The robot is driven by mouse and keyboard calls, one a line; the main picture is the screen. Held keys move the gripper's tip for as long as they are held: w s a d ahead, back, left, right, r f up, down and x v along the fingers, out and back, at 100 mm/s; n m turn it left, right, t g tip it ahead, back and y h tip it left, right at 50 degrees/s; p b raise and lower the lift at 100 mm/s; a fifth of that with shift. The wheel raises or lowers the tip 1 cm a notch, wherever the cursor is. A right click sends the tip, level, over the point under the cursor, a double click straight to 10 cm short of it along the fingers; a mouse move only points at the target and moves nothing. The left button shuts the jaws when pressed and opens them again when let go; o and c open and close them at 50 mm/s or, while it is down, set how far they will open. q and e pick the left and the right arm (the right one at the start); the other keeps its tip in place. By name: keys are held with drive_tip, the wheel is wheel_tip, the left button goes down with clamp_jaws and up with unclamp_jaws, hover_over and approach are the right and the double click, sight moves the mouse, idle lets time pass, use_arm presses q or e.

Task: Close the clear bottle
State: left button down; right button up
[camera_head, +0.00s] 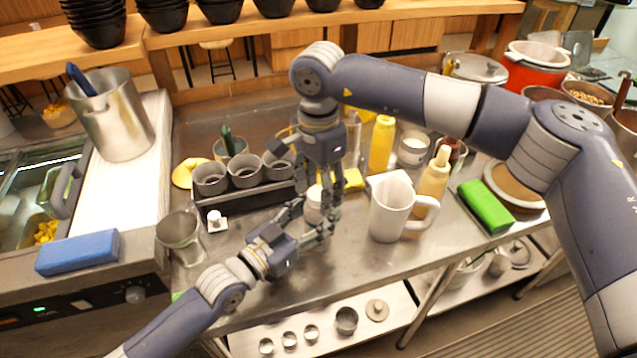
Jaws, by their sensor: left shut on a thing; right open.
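A small pale, whitish bottle (314,204) stands on the steel counter, partly hidden by my grippers; I take it to be the clear bottle. My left gripper (318,222) comes in low from the left and is shut on it. My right gripper (334,205) points down just right of the bottle, its fingers apart, close to the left gripper's fingers. I cannot tell whether it touches the bottle. The bottle's top is too small and covered to read. A small white cap-like piece (216,219) lies on the counter to the left.
A dark rack with grey cups (246,173) stands behind left. A white pitcher (388,208) is close on the right, with yellow sauce bottles (381,144) and a green block (486,206) beyond. An empty glass (181,238) stands left.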

drive_tip(key=c, duration=1.1)
drive_tip(key=m, duration=2.1)
drive_tip(key=o, duration=1.2)
drive_tip(key=shift+c, duration=0.2)
drive_tip(key=shift+r, duration=2.25)
